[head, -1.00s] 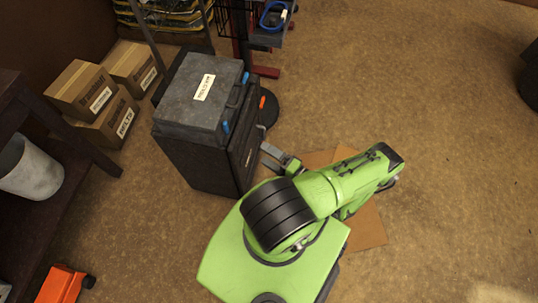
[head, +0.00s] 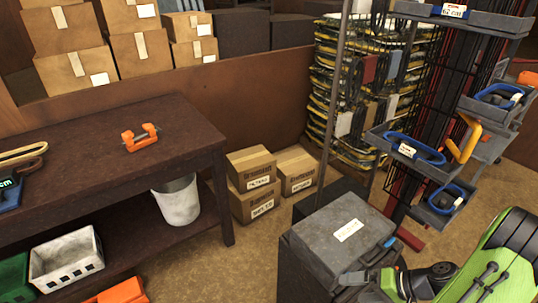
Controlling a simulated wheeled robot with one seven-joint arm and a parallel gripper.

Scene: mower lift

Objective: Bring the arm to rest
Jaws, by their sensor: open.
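My arm shows in green and black at the lower right of the head view. I cannot tell whether the gripper touches the case. The lower arm is cut off by the picture's edge.
A rack with trays of blue-handled items (head: 413,150) stands behind the arm. A dark wooden table (head: 90,150) with an orange clamp (head: 140,138) is at left. Some carpet (head: 225,262) is clear.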

